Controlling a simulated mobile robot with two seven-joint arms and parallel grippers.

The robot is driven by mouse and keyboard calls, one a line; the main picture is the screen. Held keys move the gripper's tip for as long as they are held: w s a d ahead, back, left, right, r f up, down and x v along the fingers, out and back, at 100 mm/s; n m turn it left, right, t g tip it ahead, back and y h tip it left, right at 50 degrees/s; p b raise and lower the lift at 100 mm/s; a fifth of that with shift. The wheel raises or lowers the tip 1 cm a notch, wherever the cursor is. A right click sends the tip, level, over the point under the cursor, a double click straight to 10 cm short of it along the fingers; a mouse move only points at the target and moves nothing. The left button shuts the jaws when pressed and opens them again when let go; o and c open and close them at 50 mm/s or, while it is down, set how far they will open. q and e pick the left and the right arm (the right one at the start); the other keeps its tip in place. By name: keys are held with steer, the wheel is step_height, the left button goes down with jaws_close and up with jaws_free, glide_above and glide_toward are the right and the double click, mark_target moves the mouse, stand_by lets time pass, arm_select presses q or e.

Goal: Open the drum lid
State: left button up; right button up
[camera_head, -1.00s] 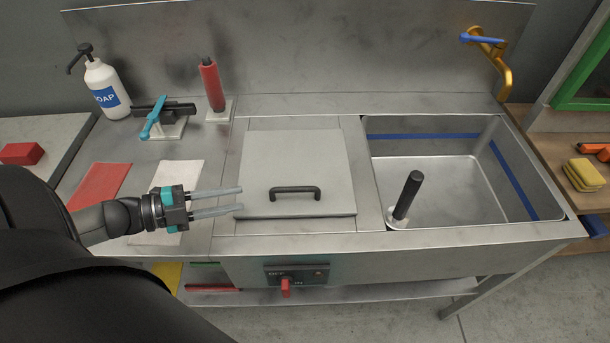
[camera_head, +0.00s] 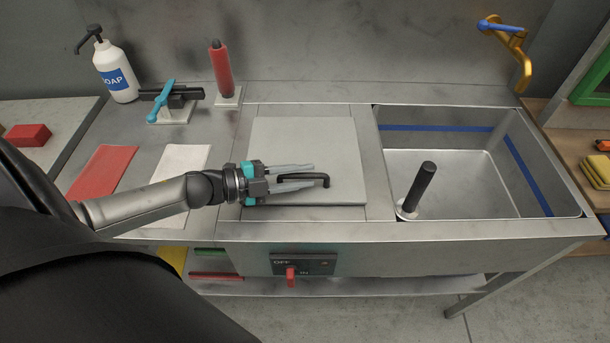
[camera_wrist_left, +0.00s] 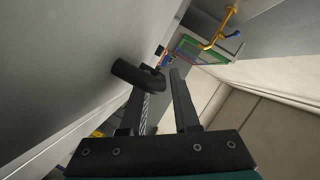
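The drum lid (camera_head: 310,140) is a flat grey square plate lying shut in the steel counter. Its dark bar handle (camera_head: 322,180) sits near the lid's front edge, partly hidden by my left gripper's fingers. My left gripper (camera_head: 312,175) is over the lid at the handle, its two long fingers pointing right and spread apart. In the left wrist view the dark handle (camera_wrist_left: 138,75) shows by the tip of the left-hand finger, while my left gripper (camera_wrist_left: 163,85) has a clear gap. I cannot tell whether the handle is between the fingers. My right gripper is not in view.
A sink basin (camera_head: 450,180) with an upright black-handled post (camera_head: 420,190) is right of the lid. A red-handled switch (camera_head: 291,275) is on the front panel. A soap bottle (camera_head: 117,72), blue-handled clamp (camera_head: 163,100) and red cylinder (camera_head: 221,70) stand behind left.

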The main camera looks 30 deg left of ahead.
arm_select(q)
steer(key=shift+w+d+f, duration=0.1)
steer(key=shift+w+d, duration=0.2)
steer(key=shift+w, duration=0.1)
steer(key=shift+c, duration=0.3)
jaws_close()
stand_by(1.0)
